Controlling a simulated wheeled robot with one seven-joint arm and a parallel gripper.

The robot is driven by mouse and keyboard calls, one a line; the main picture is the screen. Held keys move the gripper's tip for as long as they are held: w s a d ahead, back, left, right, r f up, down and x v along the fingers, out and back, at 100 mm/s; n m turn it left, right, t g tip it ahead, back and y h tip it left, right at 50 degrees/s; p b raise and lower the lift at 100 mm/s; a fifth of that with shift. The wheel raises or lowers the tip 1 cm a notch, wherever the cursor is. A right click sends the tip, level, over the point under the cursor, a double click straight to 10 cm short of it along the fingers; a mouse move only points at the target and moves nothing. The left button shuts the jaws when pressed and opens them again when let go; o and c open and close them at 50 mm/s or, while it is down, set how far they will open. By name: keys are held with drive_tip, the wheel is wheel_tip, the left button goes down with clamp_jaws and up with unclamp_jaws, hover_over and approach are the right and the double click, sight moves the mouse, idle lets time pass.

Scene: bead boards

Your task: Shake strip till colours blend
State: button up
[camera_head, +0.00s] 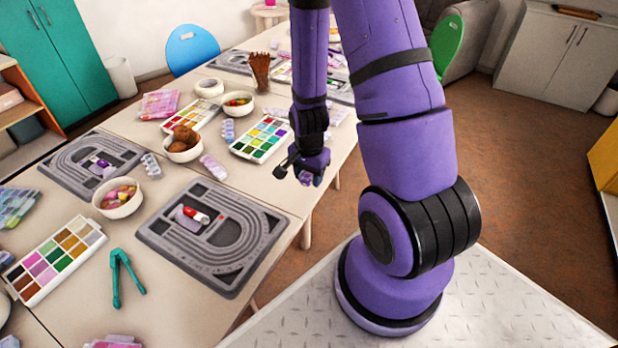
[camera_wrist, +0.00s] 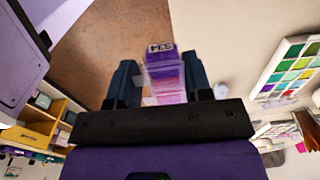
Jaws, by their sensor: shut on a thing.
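My gripper (camera_head: 306,168) hangs in the air near the right edge of the table. In the wrist view its two dark fingers (camera_wrist: 160,85) are shut on a translucent strip (camera_wrist: 166,77). The strip shows purple bands towards the top and pink lower down in that view. A pale label with dark characters is on its far end; I cannot read it surely. In the head view the strip is too small and covered to make out clearly. Whether its colours are blended evenly I cannot tell, though separate purple and pink zones show.
Grey bead boards (camera_head: 262,238) lie on the table, with bead trays (camera_head: 247,151), bowls (camera_head: 108,212), other small strips and green tweezers (camera_head: 116,270) around. A brown cup of brushes (camera_head: 261,86) stands further back. Open floor (camera_head: 520,170) lies to the right.

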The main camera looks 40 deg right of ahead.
wheel_tip(320, 180, up, 2)
drive_tip(key=shift+r, duration=0.1)
wheel_tip(320, 180, down, 6)
drive_tip(key=shift+r, duration=0.3)
